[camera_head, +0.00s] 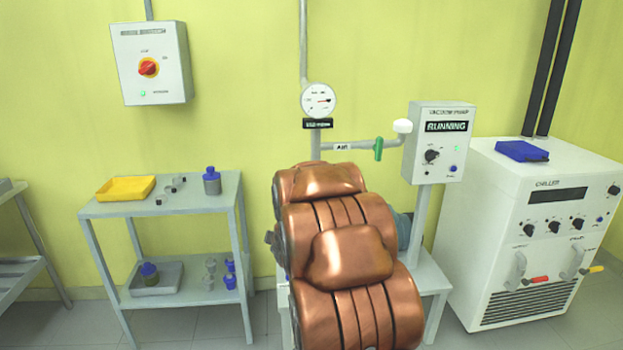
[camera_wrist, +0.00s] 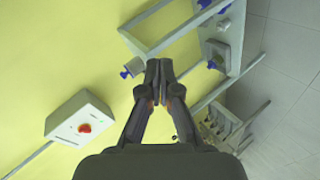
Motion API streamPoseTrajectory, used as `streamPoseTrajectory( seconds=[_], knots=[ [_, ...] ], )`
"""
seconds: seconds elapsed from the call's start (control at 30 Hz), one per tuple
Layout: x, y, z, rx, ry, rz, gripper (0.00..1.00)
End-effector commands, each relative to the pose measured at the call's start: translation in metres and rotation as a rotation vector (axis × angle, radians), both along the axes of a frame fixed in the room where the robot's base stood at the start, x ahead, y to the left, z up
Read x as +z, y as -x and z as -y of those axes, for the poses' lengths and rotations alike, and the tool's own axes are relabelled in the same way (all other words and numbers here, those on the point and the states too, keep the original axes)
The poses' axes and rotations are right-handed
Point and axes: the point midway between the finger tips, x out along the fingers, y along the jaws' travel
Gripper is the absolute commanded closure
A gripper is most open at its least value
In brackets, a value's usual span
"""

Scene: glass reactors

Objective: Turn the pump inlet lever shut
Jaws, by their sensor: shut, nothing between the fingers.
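I cannot pick out a pump inlet lever for certain. The vacuum pump control box (camera_head: 440,140) reads RUNNING. A teal part (camera_head: 404,230), perhaps of the pump, shows behind my copper arm, which hides most of that stand. My gripper is not visible in the head view.
A wall switch box (camera_head: 150,62) with a red knob hangs at left; it also shows in the wrist view (camera_wrist: 68,112). A trolley (camera_head: 165,207) holds a yellow tray (camera_head: 125,188) and a blue-capped bottle (camera_head: 211,181). The chiller (camera_head: 545,225) has red and yellow levers.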

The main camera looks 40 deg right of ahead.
Motion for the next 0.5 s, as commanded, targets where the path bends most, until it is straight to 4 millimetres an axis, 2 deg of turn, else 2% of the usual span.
streamPoseTrajectory(
  seconds=[0.03,0.2,0.3,0.5],
  knots=[
    [0.009,-0.004,0.019,0.007,0.053,0.028,1.00],
    [0.035,-0.015,0.072,0.044,0.272,0.139,1.00],
    [0.050,-0.015,0.096,0.052,0.385,0.192,1.00],
    [0.068,-0.011,0.123,0.052,0.528,0.254,1.00]
  ],
)
